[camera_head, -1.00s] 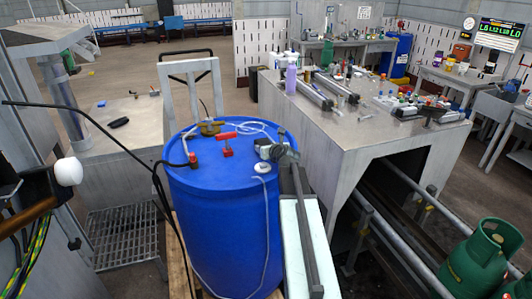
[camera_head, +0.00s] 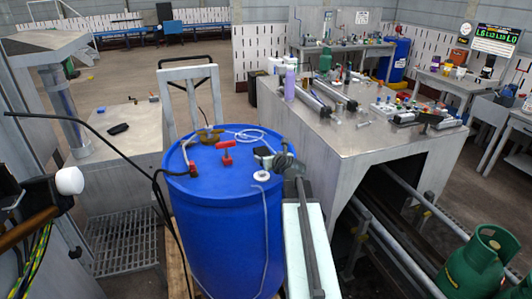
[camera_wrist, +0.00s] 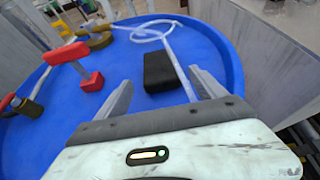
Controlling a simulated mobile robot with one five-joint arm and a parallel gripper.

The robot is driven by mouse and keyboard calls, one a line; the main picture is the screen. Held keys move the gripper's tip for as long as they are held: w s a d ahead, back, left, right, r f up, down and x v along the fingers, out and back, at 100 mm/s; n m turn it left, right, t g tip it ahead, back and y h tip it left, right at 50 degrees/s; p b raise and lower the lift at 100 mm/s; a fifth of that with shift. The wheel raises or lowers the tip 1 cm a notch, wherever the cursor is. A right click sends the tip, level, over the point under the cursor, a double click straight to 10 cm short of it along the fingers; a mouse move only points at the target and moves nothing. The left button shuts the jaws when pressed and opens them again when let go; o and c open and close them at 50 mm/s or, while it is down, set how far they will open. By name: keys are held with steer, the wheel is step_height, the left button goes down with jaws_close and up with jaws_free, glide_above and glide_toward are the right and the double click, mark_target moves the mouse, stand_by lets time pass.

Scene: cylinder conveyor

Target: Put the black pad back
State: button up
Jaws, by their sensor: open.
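The black pad (camera_wrist: 160,71) is a small dark block on the top of the blue barrel (camera_wrist: 215,50) in the wrist view. My gripper (camera_wrist: 160,78) is open, with one finger on each side of the pad's near end in that view. No contact with the pad shows. In the head view my gripper (camera_head: 268,160) is over the right side of the barrel (camera_head: 225,230) top.
On the barrel top stand a red valve handle (camera_head: 226,158), a brass fitting (camera_head: 210,135) and a pale looped hose (camera_head: 250,134). A dark object (camera_head: 117,128) lies on the left metal table. A grey workbench (camera_head: 345,135) with several parts stands at right, and a green gas bottle (camera_head: 485,265) front right.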

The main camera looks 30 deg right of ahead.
steer(key=p+v, duration=0.1)
steer(key=v, duration=0.5)
steer(key=shift+s+a+r+p, duration=0.15)
steer(key=shift+s+p, duration=0.05)
steer(key=shift+p, duration=0.2)
steer(key=shift+s, duration=0.15)
